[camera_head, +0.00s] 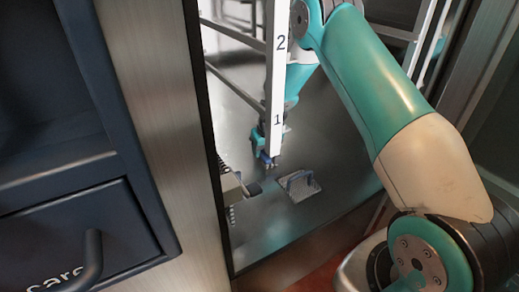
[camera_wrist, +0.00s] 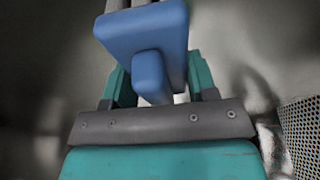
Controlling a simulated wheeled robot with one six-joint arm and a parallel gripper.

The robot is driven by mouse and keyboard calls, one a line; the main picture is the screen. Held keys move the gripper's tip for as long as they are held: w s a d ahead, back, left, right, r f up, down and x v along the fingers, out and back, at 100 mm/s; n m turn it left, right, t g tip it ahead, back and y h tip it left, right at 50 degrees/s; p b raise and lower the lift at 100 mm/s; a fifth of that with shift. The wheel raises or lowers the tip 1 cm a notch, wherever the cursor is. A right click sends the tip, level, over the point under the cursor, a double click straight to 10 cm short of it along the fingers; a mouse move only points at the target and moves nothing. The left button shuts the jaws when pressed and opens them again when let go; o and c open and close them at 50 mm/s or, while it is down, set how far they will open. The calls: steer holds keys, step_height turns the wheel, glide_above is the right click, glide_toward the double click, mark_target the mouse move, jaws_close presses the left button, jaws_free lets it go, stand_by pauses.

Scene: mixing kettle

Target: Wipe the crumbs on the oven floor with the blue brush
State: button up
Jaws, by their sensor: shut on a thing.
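My gripper (camera_head: 266,156) is low inside the oven, behind the white numbered upright in the head view. In the wrist view my gripper (camera_wrist: 155,82) has its green fingers on both sides of the blue brush (camera_wrist: 142,34) and is shut on its stubby handle. The brush's wide blue block lies beyond the fingers, with grey cylindrical parts past it. In the head view the brush is too small and covered to make out clearly. The grey oven floor (camera_head: 277,226) shows below my gripper. I cannot make out any crumbs on it.
A pale fitting with a dark end (camera_head: 237,186) juts in from the left. The white upright (camera_head: 277,75) and rack bars stand close to my arm. A perforated panel (camera_wrist: 303,130) is at right in the wrist view.

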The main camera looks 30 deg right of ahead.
steer(key=shift+d+r, duration=0.15)
steer(key=shift+d, duration=0.85)
steer(key=shift+w+f, duration=0.2)
steer(key=shift+w, duration=0.6)
steer(key=shift+a+r+p, duration=0.1)
steer(key=shift+a+p, duration=0.8)
steer(key=shift+a, duration=1.1)
steer(key=shift+w+f, duration=0.2)
steer(key=shift+w, duration=0.65)
steer(key=shift+d+p, duration=0.3)
steer(key=shift+d, duration=1.75)
steer(key=shift+r, duration=0.1)
step_height(320, 180, up, 6)
steer(key=p, duration=0.5)
steer(key=shift+r, duration=0.1)
